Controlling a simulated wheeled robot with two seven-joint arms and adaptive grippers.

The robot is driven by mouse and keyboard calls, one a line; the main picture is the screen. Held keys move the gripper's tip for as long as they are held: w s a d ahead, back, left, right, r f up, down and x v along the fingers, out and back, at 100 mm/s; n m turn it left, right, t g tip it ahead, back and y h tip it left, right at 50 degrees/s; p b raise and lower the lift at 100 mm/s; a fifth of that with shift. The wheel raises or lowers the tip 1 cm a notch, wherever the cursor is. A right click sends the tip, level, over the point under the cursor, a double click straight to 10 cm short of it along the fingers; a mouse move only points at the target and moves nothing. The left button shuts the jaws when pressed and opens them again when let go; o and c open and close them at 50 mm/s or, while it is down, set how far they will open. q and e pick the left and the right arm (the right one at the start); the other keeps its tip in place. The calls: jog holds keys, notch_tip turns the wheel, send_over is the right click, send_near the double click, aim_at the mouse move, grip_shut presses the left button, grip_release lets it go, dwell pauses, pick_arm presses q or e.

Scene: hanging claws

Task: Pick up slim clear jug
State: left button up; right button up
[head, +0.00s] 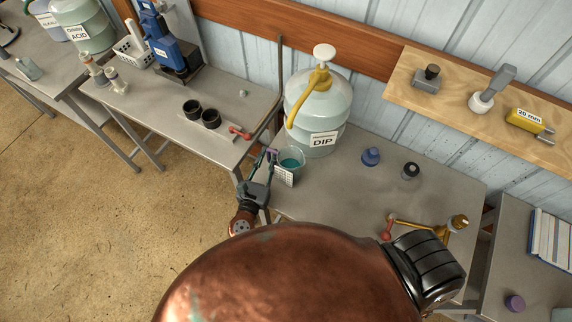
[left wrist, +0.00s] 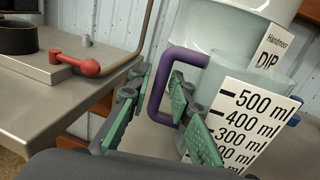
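The slim clear jug (head: 291,162) stands on the grey table in front of the large DIP container. My left gripper (head: 266,163) is at the handle side of the jug. In the left wrist view its green-padded fingers (left wrist: 158,115) are apart, with the handle between them and no clear grip on it. The jug's lower part is hidden by the right finger. My right gripper is not in view.
The DIP container (head: 315,110) stands just behind the jug. A blue cap (head: 371,156) and a dark bottle (head: 411,171) stand to the right. A red-handled piece (head: 240,131) lies on the left table, near a metal post. A brass piece (head: 425,226) lies farther right.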

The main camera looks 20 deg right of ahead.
pick_arm(q)
jog(key=shift+w+d, duration=0.3)
grip_shut()
dwell(0.3)
